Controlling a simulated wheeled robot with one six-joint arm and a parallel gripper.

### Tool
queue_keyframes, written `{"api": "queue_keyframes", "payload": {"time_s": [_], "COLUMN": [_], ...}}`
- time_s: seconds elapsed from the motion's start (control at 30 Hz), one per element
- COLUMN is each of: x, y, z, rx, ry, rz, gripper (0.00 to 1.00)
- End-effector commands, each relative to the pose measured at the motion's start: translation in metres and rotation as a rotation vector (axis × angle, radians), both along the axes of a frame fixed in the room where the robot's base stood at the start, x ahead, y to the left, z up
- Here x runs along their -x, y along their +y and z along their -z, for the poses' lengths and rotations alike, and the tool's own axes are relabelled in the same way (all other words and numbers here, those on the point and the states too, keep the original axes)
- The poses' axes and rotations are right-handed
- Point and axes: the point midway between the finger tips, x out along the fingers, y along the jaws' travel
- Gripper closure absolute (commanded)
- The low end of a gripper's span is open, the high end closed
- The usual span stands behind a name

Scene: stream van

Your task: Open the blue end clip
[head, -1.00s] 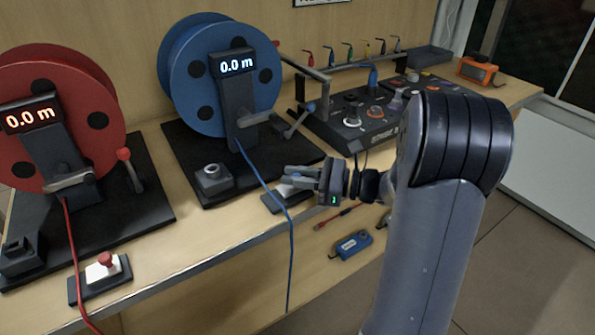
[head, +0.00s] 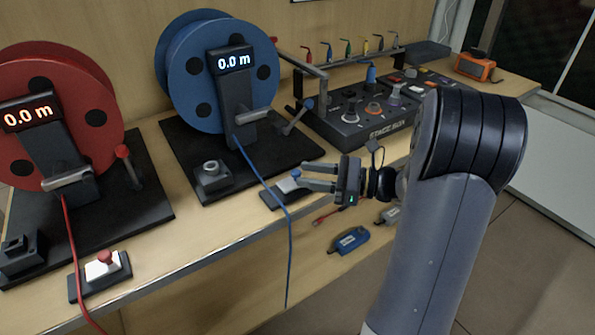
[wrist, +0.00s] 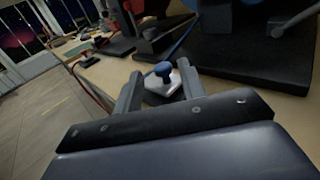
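The blue end clip (head: 289,187) is a small white block with a blue knob on a dark plate, near the table's front edge. In the wrist view its blue knob (wrist: 163,69) and pale block (wrist: 160,87) show between my fingers. My gripper (head: 304,177) is open, its two fingers spread just to the right of the clip and pointing at it. I see no grip on the knob; contact is unclear. The blue cable (head: 263,183) runs from the blue reel (head: 190,72) past the clip and hangs over the edge.
A red reel (head: 85,85) and a matching clip with a red knob (head: 104,258) stand at left. A black holder (head: 211,178) sits on the blue reel's base. A control box (head: 365,125) stands behind my gripper. A blue device (head: 349,241) is on the table's front face.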

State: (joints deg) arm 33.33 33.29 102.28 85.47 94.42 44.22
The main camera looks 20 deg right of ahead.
Motion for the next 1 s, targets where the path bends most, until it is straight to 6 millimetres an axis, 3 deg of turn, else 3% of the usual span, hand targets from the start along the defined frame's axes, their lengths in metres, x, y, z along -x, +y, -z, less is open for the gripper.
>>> {"api": "queue_keyframes", "payload": {"time_s": [0.2, 0.4, 0.83, 1.0], "x": [0.019, 0.029, 0.031, 0.027], "y": [-0.038, -0.057, -0.061, -0.052], "z": [-0.001, 0.000, 0.000, 0.001], "rx": [0.000, 0.000, 0.000, 0.000], "ry": [0.001, 0.002, 0.001, 0.001], "rz": [0.004, 0.001, -0.001, -0.003], "gripper": [0.61, 0.61, 0.61, 0.61]}}
